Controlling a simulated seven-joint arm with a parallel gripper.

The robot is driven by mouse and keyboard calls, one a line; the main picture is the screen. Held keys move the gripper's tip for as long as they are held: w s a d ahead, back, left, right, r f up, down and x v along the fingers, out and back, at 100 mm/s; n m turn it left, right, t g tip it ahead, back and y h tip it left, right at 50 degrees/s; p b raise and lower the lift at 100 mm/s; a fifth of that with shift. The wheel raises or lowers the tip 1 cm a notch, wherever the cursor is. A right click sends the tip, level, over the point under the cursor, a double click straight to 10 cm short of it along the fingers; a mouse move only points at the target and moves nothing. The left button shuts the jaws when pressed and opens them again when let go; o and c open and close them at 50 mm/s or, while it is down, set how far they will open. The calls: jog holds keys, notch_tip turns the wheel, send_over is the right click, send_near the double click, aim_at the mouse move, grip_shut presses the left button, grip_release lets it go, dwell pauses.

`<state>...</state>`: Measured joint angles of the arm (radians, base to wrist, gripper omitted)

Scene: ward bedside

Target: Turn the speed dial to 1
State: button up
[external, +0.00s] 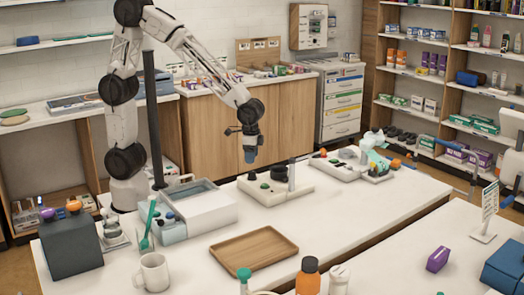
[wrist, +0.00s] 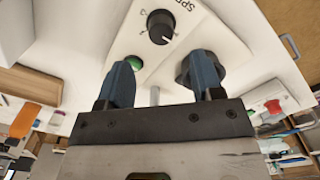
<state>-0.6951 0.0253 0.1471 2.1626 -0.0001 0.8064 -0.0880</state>
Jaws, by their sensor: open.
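The speed dial (wrist: 161,27) is a round black knob on a white panel, seen at the top of the wrist view beside partly cut-off lettering that begins "SP". A white pointer line shows on its lower right part; the scale marks are too small to read surely. My gripper (wrist: 161,66) is open and empty, its two blue fingers apart, with the dial seen beyond the gap. In the external view my gripper (external: 250,154) points down above the back left of the white control box (external: 268,195) on the table, clear of it.
A green button (wrist: 134,62) is beside the left finger and a second dark knob (wrist: 210,76) is partly hidden behind the right finger. A wooden tray (external: 254,248) and a white bin (external: 200,207) stand nearby.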

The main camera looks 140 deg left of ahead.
aim_at(252, 171)
dwell(0.4)
jog(key=shift+f, duration=3.9)
jog(key=c, duration=0.9)
